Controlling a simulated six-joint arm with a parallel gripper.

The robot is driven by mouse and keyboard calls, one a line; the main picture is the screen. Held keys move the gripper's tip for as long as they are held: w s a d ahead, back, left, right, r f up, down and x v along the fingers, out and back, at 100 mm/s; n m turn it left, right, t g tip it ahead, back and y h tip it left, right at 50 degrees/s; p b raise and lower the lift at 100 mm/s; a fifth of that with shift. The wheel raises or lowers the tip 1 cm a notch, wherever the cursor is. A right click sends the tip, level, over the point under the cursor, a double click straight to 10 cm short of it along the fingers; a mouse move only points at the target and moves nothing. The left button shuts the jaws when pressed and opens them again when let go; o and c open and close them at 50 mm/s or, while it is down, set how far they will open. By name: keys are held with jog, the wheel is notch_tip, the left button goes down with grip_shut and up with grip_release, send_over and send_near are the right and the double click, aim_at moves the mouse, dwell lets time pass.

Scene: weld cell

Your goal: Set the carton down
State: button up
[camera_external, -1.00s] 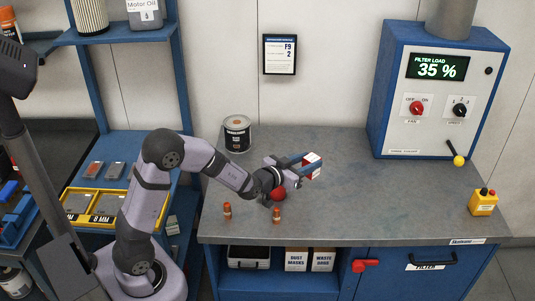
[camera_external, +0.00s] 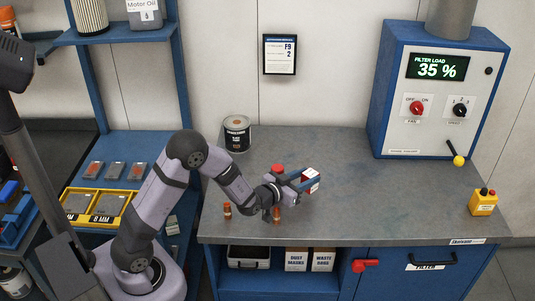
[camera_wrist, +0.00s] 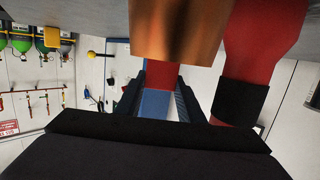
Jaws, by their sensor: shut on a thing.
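The carton (camera_external: 312,186) is a small box with red, white and blue faces. My gripper (camera_external: 298,182) is shut on it and holds it over the middle of the workbench (camera_external: 370,205). In the wrist view the carton (camera_wrist: 157,100) shows as a blue and red piece between the dark fingers (camera_wrist: 160,105). Whether its underside touches the bench cannot be told.
A red object (camera_external: 278,168) stands just behind my gripper, partly hidden. A metal can (camera_external: 237,133) is at the back left. The bench to the right is clear up to the yellow button box (camera_external: 483,202).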

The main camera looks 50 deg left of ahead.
jog(key=shift+f, duration=1.65)
jog(key=shift+f, duration=0.2)
jog(key=o, duration=1.2)
